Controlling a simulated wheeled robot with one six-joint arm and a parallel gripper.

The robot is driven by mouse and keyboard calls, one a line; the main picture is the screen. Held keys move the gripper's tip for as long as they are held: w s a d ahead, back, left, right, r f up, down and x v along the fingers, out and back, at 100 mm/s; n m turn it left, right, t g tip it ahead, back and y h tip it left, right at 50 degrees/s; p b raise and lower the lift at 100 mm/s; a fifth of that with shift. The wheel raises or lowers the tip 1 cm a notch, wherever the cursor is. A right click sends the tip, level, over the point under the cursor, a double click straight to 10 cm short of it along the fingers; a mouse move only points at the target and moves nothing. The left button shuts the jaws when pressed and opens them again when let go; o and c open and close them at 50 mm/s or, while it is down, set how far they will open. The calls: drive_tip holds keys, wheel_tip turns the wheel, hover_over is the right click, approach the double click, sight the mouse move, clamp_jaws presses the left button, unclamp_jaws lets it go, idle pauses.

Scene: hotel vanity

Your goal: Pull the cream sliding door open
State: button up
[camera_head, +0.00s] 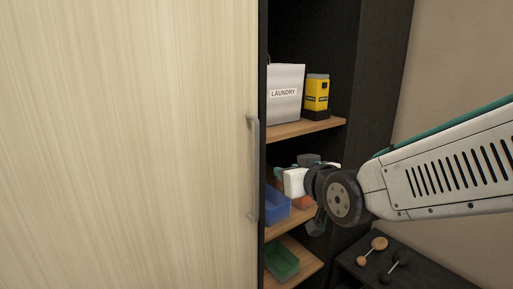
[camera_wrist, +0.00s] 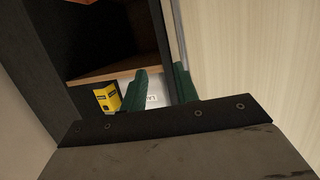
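The cream sliding door (camera_head: 130,140) fills the left of the head view and stands partly open, with shelves showing past its right edge. Its grey vertical bar handle (camera_head: 254,168) is near that edge. In the wrist view, the door (camera_wrist: 250,60) is on the right, with a grey vertical strip at its edge; I cannot tell if this is the handle. My gripper (camera_head: 280,173) is just right of the handle, in front of the shelves. Its green fingers (camera_wrist: 160,77) are apart, with nothing seen held between them. The right finger overlaps the door edge; contact cannot be told.
A white laundry bag (camera_head: 286,95) and a yellow-and-black box (camera_head: 317,94) stand on the upper shelf (camera_head: 305,129). A blue bin (camera_head: 276,206) and a green bin (camera_head: 282,262) sit lower. A dark low surface (camera_head: 400,270) with round-ended objects is at bottom right.

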sight(258, 148)
drive_tip(key=w+a+r+t, duration=0.1)
drive_tip(key=w+a, duration=0.1)
drive_tip(key=w+a+y, duration=0.1)
drive_tip(key=w+a, duration=0.2)
drive_tip(key=w+a+r+t+y, duration=0.1)
drive_tip(key=w+a, duration=0.1)
drive_tip(key=w, duration=0.1)
drive_tip(key=shift+w+a+r+n+t, duration=0.15)
drive_tip(key=shift+w+r+n+t, duration=0.05)
drive_tip(key=shift+r+n+t, duration=0.1)
clamp_jaws()
